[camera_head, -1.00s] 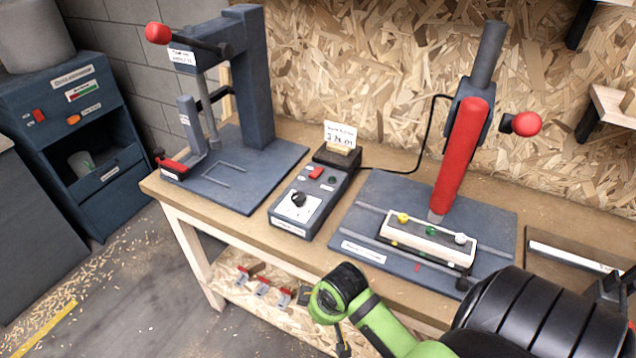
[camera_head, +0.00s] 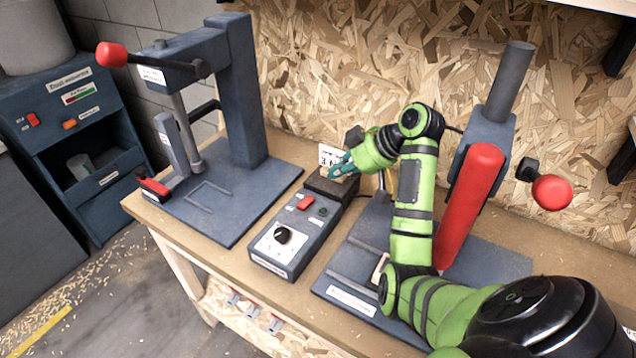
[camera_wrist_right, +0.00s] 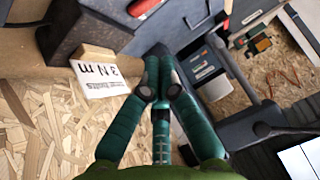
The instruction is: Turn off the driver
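The red driver (camera_head: 468,205) stands upright, slightly tilted, in a dark press stand (camera_head: 490,140) on the bench. To its left lies a dark control box (camera_head: 287,255) with a red switch (camera_head: 305,203), a small green button (camera_head: 322,211) and a black knob (camera_head: 283,235). My right gripper (camera_head: 338,170) is over the far end of the box, beside the white "3 Nm" card, beyond the red switch. In the right wrist view its teal fingertips (camera_wrist_right: 160,78) are close together, shut with nothing visible between them. The tray before the driver is mostly hidden by my arm. My left gripper is not in view.
The white card (camera_wrist_right: 98,80) is very close to my right fingers. A second press (camera_head: 240,100) with a red-knobbed lever stands left of the box. A red ball knob (camera_head: 552,192) sticks out right of the driver. A chipboard wall (camera_head: 350,80) backs the bench.

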